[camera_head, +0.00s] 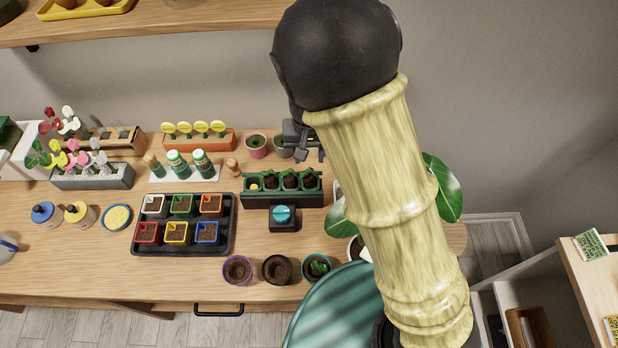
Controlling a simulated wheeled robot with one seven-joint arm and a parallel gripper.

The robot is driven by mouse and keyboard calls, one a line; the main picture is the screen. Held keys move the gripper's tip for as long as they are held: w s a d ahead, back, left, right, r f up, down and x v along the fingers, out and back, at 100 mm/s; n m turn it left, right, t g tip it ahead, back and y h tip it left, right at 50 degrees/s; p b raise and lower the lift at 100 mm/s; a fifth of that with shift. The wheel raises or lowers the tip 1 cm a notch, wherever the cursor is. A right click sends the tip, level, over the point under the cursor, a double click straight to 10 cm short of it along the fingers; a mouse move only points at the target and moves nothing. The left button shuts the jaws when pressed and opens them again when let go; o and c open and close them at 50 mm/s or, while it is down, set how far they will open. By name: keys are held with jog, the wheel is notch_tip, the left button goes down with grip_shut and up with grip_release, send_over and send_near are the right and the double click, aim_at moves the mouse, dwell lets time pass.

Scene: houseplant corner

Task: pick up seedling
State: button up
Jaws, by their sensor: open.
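A dark green tray (283,199) on the bench holds a row of dark, rounded soil plugs with faint green on top, probably the seedlings, such as the seedling (289,179) in the middle. Its leftmost cell shows something small and yellow. My gripper (308,155) is above the bench behind the tray's right end, pointing down, open with nothing visible between its fingers. It looks apart from the plugs, though its height is hard to judge. My arm hides the area right of the tray.
A black tray (183,247) of small coloured pots is to the left. A teal-topped device (283,215) stands in front of the green tray. Three round pots, one with a green plant (317,268), line the front edge. Pots stand behind, including a pink pot (256,146).

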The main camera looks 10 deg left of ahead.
send_over(308, 177)
jog(key=shift+d+f, duration=0.15)
jog(key=shift+f, duration=2)
jog(key=shift+f, duration=0.1)
jog(key=shift+w+f+p, duration=0.1)
jog(key=shift+f+p, duration=0.75)
jog(key=shift+f, duration=1.65)
jog(key=c, duration=0.7)
